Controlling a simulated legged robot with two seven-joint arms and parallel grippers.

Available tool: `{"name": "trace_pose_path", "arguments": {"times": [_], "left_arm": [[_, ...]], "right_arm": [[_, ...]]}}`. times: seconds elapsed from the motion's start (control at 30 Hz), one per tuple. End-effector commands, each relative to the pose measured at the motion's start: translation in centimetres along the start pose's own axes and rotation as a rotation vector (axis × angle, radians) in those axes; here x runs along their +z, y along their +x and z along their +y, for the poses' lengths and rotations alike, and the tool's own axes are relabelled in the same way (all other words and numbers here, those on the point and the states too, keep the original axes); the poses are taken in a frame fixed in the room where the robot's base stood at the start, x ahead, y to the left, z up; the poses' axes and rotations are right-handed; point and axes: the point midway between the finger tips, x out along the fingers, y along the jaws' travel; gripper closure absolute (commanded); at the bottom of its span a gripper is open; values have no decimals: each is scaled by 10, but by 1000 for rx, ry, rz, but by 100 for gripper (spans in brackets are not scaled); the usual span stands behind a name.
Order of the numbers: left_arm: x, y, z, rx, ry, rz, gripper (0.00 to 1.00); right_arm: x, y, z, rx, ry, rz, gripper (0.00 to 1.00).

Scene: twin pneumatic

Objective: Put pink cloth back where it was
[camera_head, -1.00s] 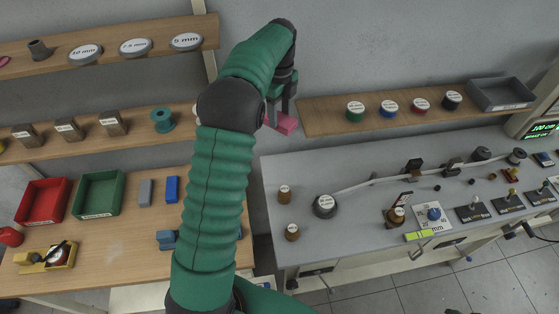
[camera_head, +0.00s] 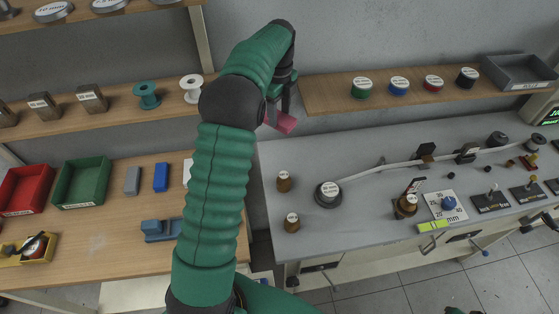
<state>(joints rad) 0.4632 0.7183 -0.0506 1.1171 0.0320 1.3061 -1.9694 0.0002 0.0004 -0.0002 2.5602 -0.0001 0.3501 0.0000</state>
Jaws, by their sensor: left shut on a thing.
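The pink cloth (camera_head: 285,124) is a small folded pink piece. My left gripper (camera_head: 276,114) is shut on it and holds it in the air, by the left end of the right-hand wall shelf. The gripper's fingers are partly hidden behind my own green left arm, which fills the middle of the view. The cloth looks clear of the grey bench below it, but its exact height cannot be told. My right gripper is not in view.
The right-hand shelf (camera_head: 325,98) holds several coloured-lid jars and a grey bin (camera_head: 520,76). The grey bench (camera_head: 350,235) carries weights and instruments. At left, a wooden table (camera_head: 110,235) holds red (camera_head: 25,188) and green trays (camera_head: 82,184), below shelves with blocks and spools.

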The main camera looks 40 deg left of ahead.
Motion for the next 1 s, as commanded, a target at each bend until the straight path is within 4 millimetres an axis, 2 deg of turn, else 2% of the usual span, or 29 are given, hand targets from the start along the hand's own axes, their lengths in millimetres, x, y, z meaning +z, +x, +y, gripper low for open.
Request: {"name": "trace_pose_path", "arguments": {"times": [0.3, 0.4, 0.57, 0.73, 0.93, 0.97, 1.0], "left_arm": [[-1, 93, 2, 7, 1, 1, 83], [-2, 114, 1, 5, 0, 0, 83], [-1, 132, 1, 4, 0, -1, 83], [-1, 164, 2, 4, 0, 0, 83], [0, 170, 1, 1, 0, -2, 83], [0, 170, 1, 2, 0, -2, 49], [0, 170, 1, 2, 0, -2, 44]], "right_arm": [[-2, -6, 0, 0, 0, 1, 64], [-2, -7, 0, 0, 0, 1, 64], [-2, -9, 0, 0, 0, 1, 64], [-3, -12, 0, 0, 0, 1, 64], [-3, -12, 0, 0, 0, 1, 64], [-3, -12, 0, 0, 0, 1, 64], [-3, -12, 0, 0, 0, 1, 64]]}}
